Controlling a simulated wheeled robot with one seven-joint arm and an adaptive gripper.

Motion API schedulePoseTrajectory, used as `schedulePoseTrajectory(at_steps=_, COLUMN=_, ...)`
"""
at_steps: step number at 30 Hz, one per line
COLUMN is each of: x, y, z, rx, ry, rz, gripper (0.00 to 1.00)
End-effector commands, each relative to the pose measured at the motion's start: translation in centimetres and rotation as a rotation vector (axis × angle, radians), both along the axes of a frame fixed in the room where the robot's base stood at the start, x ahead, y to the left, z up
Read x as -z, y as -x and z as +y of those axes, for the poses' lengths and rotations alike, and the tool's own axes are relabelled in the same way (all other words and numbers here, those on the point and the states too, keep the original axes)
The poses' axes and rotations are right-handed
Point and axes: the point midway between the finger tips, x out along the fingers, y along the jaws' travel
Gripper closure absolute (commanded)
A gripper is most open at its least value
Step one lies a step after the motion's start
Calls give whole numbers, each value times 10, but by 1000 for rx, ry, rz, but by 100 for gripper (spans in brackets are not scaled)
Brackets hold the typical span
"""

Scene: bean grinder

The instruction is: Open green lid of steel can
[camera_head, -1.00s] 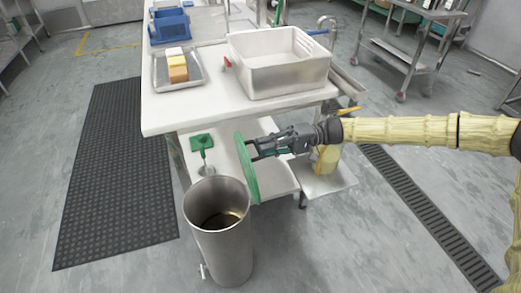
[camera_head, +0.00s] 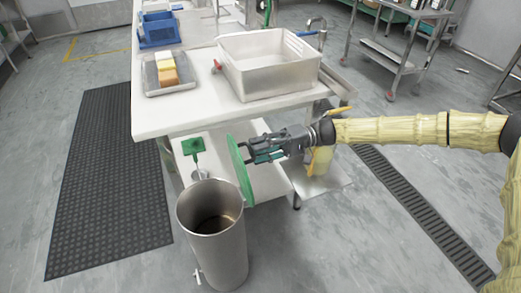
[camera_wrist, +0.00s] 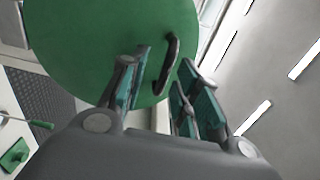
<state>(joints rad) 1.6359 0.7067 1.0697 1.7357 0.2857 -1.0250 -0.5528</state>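The steel can (camera_head: 222,258) stands upright on the floor with its mouth uncovered; I see down inside it. The round green lid (camera_head: 241,170) stands nearly vertical at the can's right side, its lower edge close to the rim; I cannot tell whether they touch. In the wrist view the lid (camera_wrist: 95,40) fills the upper left, with a dark curved handle (camera_wrist: 170,62) on its face. My gripper (camera_head: 250,153), in the wrist view (camera_wrist: 165,90), faces the lid. Its fingers are apart on either side of the handle, with visible gaps.
A white table (camera_head: 185,105) stands behind the can, carrying a metal basin (camera_head: 270,75), a tray (camera_head: 160,88) of yellow and brown blocks and a blue bin (camera_head: 158,30). A green-headed tool (camera_head: 194,146) stands behind the can.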

Motion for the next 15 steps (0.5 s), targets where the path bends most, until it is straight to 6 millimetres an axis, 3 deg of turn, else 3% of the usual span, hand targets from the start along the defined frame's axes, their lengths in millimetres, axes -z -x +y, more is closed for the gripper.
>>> schedulePoseTrajectory(at_steps=5, x=-1, y=-6, z=-13, rx=2, ry=0, rz=-1, gripper=68)
schedulePoseTrajectory(at_steps=15, x=0, y=-30, z=-68, rx=4, ry=1, rz=-1, gripper=68)
